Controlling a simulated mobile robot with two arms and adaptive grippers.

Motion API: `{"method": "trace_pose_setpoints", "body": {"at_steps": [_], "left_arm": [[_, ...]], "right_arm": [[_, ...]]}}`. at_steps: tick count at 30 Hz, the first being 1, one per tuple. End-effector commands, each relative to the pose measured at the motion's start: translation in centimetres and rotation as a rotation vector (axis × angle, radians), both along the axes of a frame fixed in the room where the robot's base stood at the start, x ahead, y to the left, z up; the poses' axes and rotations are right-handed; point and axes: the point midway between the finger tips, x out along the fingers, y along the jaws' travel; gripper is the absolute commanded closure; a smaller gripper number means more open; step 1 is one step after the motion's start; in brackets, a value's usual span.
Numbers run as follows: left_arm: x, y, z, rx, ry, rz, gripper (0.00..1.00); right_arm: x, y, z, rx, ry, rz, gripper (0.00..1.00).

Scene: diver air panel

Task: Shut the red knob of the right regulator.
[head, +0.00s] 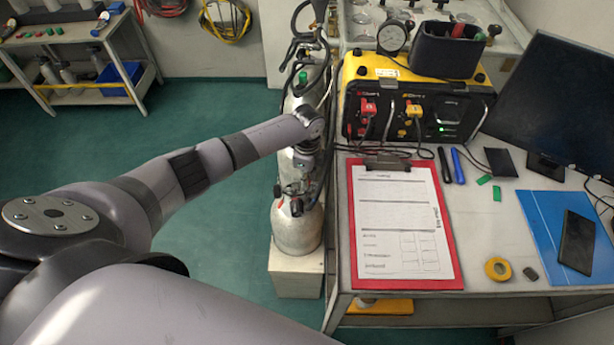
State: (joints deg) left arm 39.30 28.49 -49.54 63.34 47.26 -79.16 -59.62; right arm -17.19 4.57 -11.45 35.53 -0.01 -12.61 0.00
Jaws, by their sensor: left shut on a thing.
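My left arm reaches in from the left to the silver gas cylinder (297,232) beside the table. My left gripper (290,194) points down in front of the cylinder and is shut on a small part with red on it, which looks like the red knob (278,195). The gripper's dark fingers and hoses hide most of that part, and the knob's turn cannot be read. A green knob (303,77) shows higher up at the cylinder's top. The regulators are hard to tell apart among the hoses. My right gripper is not in view.
The table right of the cylinder holds a red clipboard (456,275), a black and yellow panel box (465,112) with red and yellow connectors, a yellow tape roll (497,269) and a monitor (556,95). A shelf cart (75,38) stands back left. The green floor between is clear.

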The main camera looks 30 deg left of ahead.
Motion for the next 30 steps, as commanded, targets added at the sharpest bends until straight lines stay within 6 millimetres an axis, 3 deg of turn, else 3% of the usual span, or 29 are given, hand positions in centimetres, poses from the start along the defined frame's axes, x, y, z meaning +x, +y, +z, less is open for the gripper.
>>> {"method": "trace_pose_setpoints", "body": {"at_steps": [13,14,21,30], "left_arm": [[0.09,-0.11,0.09,-0.003,-0.002,-0.010,1.00],[0.09,-0.11,0.09,-0.003,-0.002,-0.010,0.82],[0.06,-0.07,0.06,-0.002,-0.002,-0.009,0.66],[0.01,-0.03,0.02,-0.001,-0.001,-0.009,0.63]], "right_arm": [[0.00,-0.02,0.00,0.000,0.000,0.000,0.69],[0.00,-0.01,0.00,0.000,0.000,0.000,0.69],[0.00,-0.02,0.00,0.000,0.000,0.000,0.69],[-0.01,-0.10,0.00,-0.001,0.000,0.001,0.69]]}}
